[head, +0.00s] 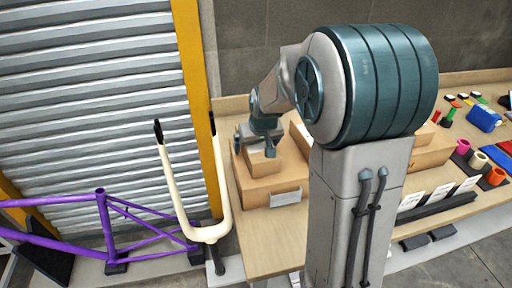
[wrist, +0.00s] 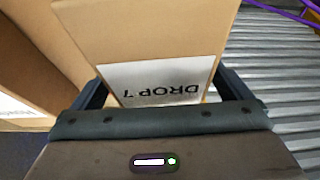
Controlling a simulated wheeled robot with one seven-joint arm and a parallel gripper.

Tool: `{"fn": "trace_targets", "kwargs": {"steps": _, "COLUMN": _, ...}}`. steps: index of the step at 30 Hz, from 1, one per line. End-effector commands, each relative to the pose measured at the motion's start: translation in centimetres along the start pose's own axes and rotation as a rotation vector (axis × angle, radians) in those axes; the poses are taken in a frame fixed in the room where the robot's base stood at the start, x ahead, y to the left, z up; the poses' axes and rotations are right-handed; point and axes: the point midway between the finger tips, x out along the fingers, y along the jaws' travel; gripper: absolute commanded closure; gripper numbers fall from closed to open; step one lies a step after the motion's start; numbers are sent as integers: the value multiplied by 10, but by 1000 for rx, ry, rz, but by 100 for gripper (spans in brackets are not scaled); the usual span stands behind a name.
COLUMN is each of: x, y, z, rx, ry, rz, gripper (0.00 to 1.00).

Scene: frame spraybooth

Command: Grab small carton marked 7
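The small carton marked 7 is a brown box (wrist: 150,35) with a white label reading "DROP 7", upside down in the wrist view. In the head view the small carton (head: 261,163) stands on a larger brown box (head: 257,190). My gripper (wrist: 165,88) has its fingers spread, one on each side of the carton's label end. Slim gaps seem to show beside the label; firm contact cannot be made out. In the head view my gripper (head: 268,142) is at the top of the small carton, and my arm hides part of the boxes.
More brown boxes stand on the wooden table (head: 249,245) behind my arm. A cream fork-shaped frame (head: 208,232) and a purple frame (head: 108,222) stand at left by the shutter (head: 90,90). Coloured rolls and a blue item (head: 483,118) lie at right.

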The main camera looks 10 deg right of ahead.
Motion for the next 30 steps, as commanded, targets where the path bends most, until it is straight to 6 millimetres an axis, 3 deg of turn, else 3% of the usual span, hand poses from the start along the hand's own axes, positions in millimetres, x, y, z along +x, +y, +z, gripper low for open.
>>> {"fn": "trace_targets", "kwargs": {"steps": 1, "x": 0, "y": 0, "z": 0, "rx": 0, "ry": 0, "rz": 0, "gripper": 17}}
{"fn": "trace_targets", "kwargs": {"steps": 6, "x": 0, "y": 0, "z": 0, "rx": 0, "ry": 0, "rz": 0, "gripper": 60}}
{"fn": "trace_targets", "kwargs": {"steps": 17, "x": -6, "y": 0, "z": -4, "rx": 0, "ry": 5, "rz": 0, "gripper": 60}}
{"fn": "trace_targets", "kwargs": {"steps": 25, "x": -42, "y": 1, "z": -18, "rx": -1, "ry": 9, "rz": 1, "gripper": 60}}
{"fn": "trace_targets", "kwargs": {"steps": 30, "x": -66, "y": 41, "z": -14, "rx": 7, "ry": 8, "rz": 4, "gripper": 60}}
